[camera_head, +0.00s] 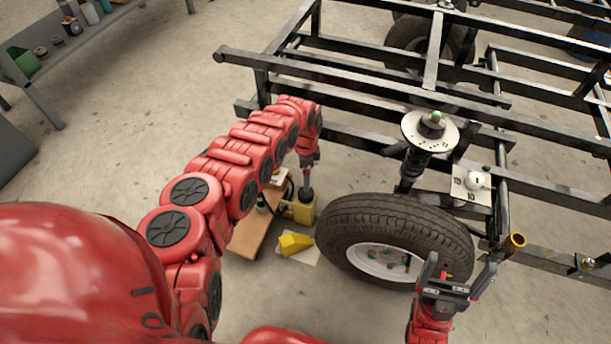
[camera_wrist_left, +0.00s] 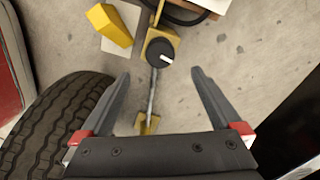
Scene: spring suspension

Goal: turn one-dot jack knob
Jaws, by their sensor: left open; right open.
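A yellow jack (camera_head: 304,210) stands on the floor left of the tire, partly hidden by my left arm. In the left wrist view the jack (camera_wrist_left: 168,34) carries a round black knob (camera_wrist_left: 161,54) with a white pointer mark; I see no dots that I can make out. My left gripper (camera_wrist_left: 160,73) is open above the jack, its fingers on either side of the knob and apart from it. In the head view my left gripper (camera_head: 307,172) points down just above the jack. My right gripper (camera_head: 460,272) is open and empty in front of the tire.
A yellow wedge (camera_head: 295,243) lies in front of the jack. A white dial plate (camera_head: 470,185) is on the frame.

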